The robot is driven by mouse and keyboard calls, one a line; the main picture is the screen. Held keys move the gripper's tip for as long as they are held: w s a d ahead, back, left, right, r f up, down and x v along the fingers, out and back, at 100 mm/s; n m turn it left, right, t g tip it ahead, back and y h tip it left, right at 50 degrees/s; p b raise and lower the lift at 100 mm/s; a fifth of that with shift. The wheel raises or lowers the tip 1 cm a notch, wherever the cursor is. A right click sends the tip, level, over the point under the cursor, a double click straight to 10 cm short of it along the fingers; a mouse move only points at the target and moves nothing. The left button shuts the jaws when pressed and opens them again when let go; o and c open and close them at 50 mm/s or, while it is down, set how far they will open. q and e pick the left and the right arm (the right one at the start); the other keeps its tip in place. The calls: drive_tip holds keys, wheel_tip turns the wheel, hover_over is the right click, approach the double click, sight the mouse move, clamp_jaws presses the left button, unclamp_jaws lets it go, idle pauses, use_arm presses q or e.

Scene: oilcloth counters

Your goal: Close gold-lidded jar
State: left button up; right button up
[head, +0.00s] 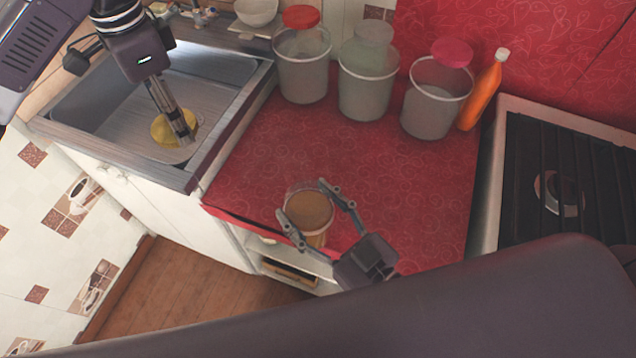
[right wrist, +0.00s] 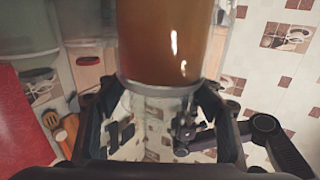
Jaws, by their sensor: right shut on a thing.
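A glass jar with orange-brown contents (head: 309,211) is between the two fingers of my right gripper (head: 312,208), at the front edge of the red counter in the head view. Its round top faces the camera, with no gold lid on it. In the right wrist view the jar (right wrist: 162,45) fills the top middle, between the fingers. A gold disc, which looks like the lid (head: 163,130), shows over the sink at the left. My left gripper (head: 186,136) is right at it, its fingers close together and partly covering it. Whether they grip it is unclear.
Three clear tubs (head: 302,75) (head: 366,88) (head: 430,112) and an orange bottle (head: 483,92) stand along the back. The sink (head: 115,105) is at the left, the stove (head: 550,195) at the right. The middle of the red counter (head: 390,180) is clear.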

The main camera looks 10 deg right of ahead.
use_arm(q)
drive_tip(key=shift+f, duration=0.1)
use_arm(e)
drive_tip(key=shift+s+a+r, duration=0.2)
drive_tip(key=shift+s+a, duration=0.1)
drive_tip(key=shift+s, duration=0.15)
idle(0.4)
use_arm(q)
drive_tip(key=s+a+f+n, duration=0.2)
drive_tip(key=s+f+n, duration=0.1)
drive_tip(key=s+n, duration=0.3)
drive_tip(key=s+a+f+n, duration=0.2)
drive_tip(key=s+f+n, duration=0.1)
drive_tip(key=s+n, duration=0.4)
drive_tip(key=shift+s+a+f, duration=0.25)
drive_tip(key=shift+s+f, duration=0.1)
drive_tip(key=shift+s, duration=0.2)
use_arm(e)
drive_tip(key=w+d+r+m+t+h, duration=0.1)
drive_tip(key=d+r+m+h, duration=0.1)
drive_tip(key=d+h, duration=0.2)
drive_tip(key=w+d+r+m+t+h, duration=0.1)
drive_tip(key=d+r+m+h, duration=0.2)
drive_tip(key=d, duration=0.7)
drive_tip(key=shift+m+h, duration=0.3)
drive_tip(key=shift+h, duration=0.4)
drive_tip(key=shift+w+r, duration=0.1)
